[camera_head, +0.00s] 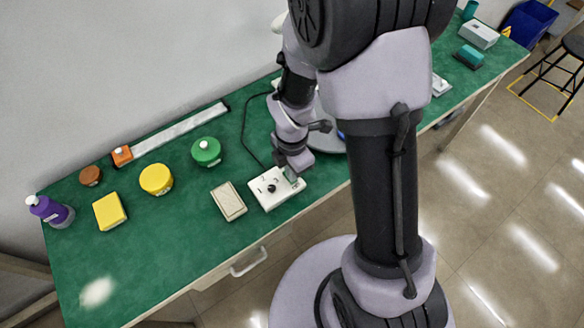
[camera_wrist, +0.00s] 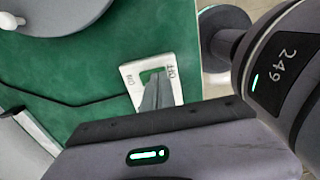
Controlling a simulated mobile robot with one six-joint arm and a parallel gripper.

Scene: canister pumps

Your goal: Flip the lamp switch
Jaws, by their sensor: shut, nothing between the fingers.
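The lamp switch is a white box (camera_head: 268,196) on the green bench near its front edge, with a dark cord running back from it. In the wrist view the switch box (camera_wrist: 174,80) shows the words ON and OFF at opposite ends, with a green part between them. My gripper (camera_head: 289,170) is low over the right part of the box. In the wrist view the shut fingertips (camera_wrist: 154,84) overlap the green part and hide some of it. I cannot tell whether they touch it. The lamp's round grey base (camera_head: 331,142) is partly hidden behind my arm.
A beige box (camera_head: 228,201) lies just left of the switch. A green canister (camera_head: 206,151), a yellow canister (camera_head: 156,179), a yellow block (camera_head: 110,211) and a purple bottle (camera_head: 49,211) stand further left. The bench's front left is clear.

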